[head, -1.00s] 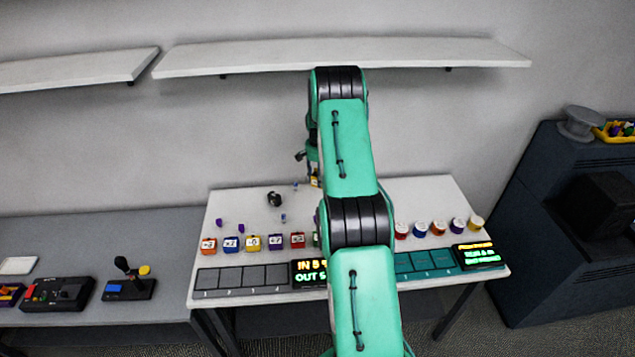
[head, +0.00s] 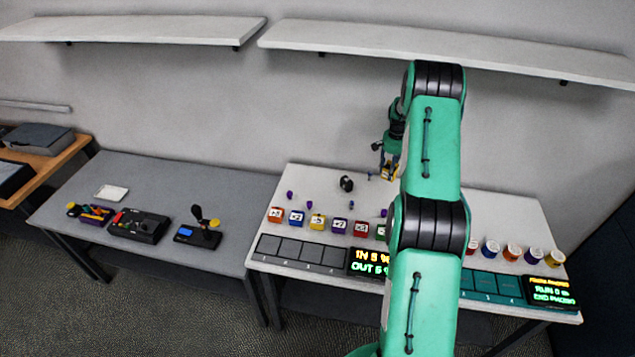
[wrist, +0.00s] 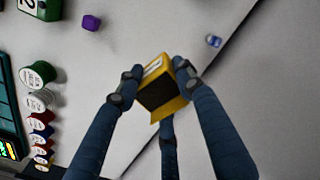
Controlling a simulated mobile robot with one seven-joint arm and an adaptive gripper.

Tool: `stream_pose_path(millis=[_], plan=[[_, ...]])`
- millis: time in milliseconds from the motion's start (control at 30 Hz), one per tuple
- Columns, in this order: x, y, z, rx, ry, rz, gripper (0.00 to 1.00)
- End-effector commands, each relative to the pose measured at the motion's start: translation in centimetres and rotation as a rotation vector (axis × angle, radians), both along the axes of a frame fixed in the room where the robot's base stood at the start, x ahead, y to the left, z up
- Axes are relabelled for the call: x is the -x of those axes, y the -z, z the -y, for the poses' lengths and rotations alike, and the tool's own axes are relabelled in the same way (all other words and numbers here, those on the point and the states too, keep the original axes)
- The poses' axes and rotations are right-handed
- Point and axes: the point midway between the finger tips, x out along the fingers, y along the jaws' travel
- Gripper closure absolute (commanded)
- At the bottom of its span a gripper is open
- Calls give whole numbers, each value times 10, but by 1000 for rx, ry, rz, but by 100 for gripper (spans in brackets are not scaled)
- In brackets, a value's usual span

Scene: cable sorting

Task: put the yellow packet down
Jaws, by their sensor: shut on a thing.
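The yellow packet (wrist: 155,105) is a small box-like piece with a dark face and a pale label strip. My gripper (wrist: 158,78) is shut on it, with a dark fingertip on either side and a third finger below. In the head view my gripper (head: 388,170) is at the back of the white table, beside my green arm, with a bit of yellow showing at it. I cannot tell whether the packet touches the table (wrist: 125,140) or hangs above it.
A purple cube (wrist: 91,23) and a small blue-and-white piece (wrist: 213,41) lie near the packet. Several spools (wrist: 38,74) line the left of the wrist view. A round black object (head: 347,183) stands left of my gripper. A row of numbered cubes (head: 318,221) is in front.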

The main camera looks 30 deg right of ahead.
Motion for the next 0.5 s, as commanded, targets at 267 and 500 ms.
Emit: stream_pose_path(millis=[267,500], plan=[[-70,3,-50,-1,-186,2,77],[-143,3,-115,-3,-403,2,77]])
